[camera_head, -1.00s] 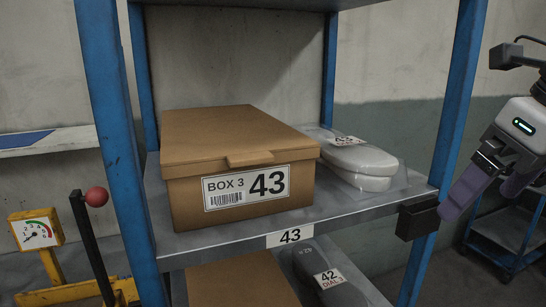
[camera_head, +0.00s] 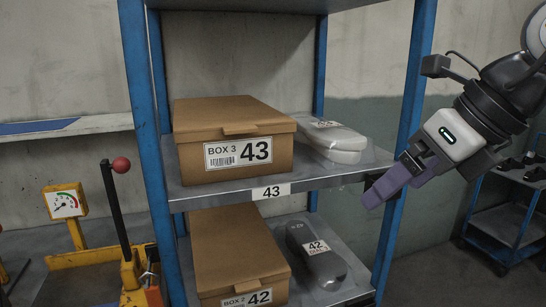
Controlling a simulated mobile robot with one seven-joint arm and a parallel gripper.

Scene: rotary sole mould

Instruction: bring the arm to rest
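My gripper (camera_head: 388,187) is at the right of the head view, in front of the rack's right blue post. Its purple fingers point down and to the left. I see them from the side, so the gap between them does not show, and nothing is seen hanging from them. My arm comes in from the upper right corner, with the white wrist housing (camera_head: 455,135) above the fingers.
A blue rack (camera_head: 411,75) holds box 43 (camera_head: 190,165) and pale soles (camera_head: 345,140) above, box 42 (camera_head: 228,250) and a dark sole (camera_head: 325,268) below. A yellow machine with a red-knobbed lever (camera_head: 121,165) stands left. A blue cart (camera_head: 517,240) stands right.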

